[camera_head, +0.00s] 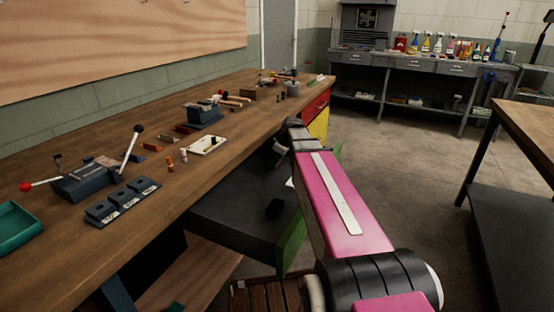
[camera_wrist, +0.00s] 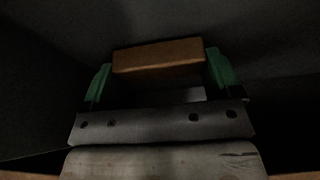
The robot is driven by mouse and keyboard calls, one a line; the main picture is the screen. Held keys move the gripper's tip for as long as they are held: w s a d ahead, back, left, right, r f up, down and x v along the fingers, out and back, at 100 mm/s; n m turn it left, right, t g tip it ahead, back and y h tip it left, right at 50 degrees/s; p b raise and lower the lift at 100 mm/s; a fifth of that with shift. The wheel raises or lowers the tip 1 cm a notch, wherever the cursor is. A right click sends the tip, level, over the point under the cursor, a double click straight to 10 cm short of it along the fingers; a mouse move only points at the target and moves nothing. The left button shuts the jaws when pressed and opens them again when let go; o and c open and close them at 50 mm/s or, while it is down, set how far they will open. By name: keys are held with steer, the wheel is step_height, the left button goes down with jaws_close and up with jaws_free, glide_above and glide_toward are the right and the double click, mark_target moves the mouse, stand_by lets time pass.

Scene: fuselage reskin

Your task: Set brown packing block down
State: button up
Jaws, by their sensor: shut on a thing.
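The brown packing block (camera_wrist: 158,52) is between the two green fingers of my gripper (camera_wrist: 160,66) in the wrist view. My gripper is shut on it, with one finger at each end of the block. Dark grey surfaces surround the block in that view, and I cannot tell whether it touches the one beneath. In the head view my pink arm reaches over the open dark grey drawer (camera_head: 235,215) below the bench. My gripper and the block are hidden there.
The wooden workbench (camera_head: 90,240) carries a teal tray (camera_head: 17,228), a dark lever fixture (camera_head: 85,182) and several small parts. A small black object (camera_head: 274,208) is in the drawer. Another table (camera_head: 530,118) stands at right; open floor lies between.

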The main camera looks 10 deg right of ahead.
steer(key=o, duration=0.8)
steer(key=shift+f, duration=0.1)
steer(key=v, duration=1.2)
